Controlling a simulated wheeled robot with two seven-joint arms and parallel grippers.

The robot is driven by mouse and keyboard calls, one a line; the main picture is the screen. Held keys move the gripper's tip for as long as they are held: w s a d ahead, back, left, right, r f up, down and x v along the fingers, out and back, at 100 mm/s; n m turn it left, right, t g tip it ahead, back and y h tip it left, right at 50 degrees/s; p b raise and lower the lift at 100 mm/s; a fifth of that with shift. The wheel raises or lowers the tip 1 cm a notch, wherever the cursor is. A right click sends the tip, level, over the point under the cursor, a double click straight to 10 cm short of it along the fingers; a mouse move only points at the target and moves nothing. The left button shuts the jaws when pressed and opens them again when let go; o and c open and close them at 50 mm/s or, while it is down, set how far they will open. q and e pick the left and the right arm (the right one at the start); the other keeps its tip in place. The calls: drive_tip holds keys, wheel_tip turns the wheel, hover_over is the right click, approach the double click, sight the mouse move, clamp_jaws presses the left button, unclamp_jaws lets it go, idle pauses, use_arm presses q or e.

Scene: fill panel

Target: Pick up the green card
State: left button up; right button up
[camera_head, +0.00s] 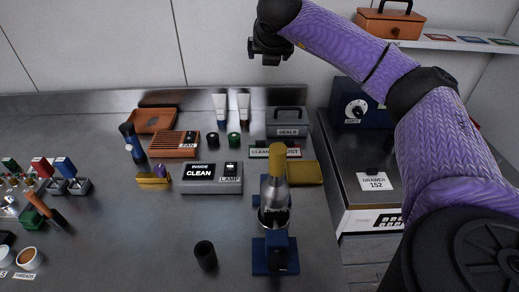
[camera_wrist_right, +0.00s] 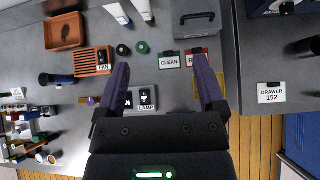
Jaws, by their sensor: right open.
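A small flat card that looks green (camera_head: 502,42) lies at the right end of the wall shelf in the head view, beside a blue one and a reddish one. A white tag reading CLEAN with a green edge (camera_wrist_right: 174,60) stands on the bench, next to a red-edged tag (camera_wrist_right: 197,58); they also show in the head view. My right gripper (camera_head: 268,56) is high in front of the back wall, left of the shelf and apart from these cards. In the right wrist view its two fingers (camera_wrist_right: 161,64) are spread with nothing held between them. My left gripper is out of view.
An orange case (camera_head: 390,22) stands on the shelf (camera_head: 440,44). A grey SEALS box (camera_head: 287,124) sits behind the tags. A blue stand with a bottle (camera_head: 274,190) is in front of them. The bench front (camera_head: 130,250) has clear room.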

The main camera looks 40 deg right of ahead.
wheel_tip(320, 180, down, 12)
drive_tip(key=w+b, duration=0.1)
drive_tip(key=b, duration=0.8)
drive_tip(key=g+b, duration=0.1)
drive_tip(key=b, duration=0.9)
approach(260, 141)
drive_tip(key=b+x, duration=0.3)
drive_tip(key=x, duration=0.6)
drive_tip(key=shift+f+b, duration=0.2)
drive_tip(key=shift+b, duration=0.2)
drive_tip(key=shift+d, duration=0.15)
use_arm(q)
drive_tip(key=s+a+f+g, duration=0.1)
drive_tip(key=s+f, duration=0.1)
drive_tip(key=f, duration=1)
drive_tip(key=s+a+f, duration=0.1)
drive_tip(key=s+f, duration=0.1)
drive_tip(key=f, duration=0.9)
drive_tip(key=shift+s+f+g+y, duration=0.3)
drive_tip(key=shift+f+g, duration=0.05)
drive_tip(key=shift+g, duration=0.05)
use_arm(e)
drive_tip(key=shift+r, duration=0.1)
drive_tip(key=c, duration=0.5)
clamp_jaws()
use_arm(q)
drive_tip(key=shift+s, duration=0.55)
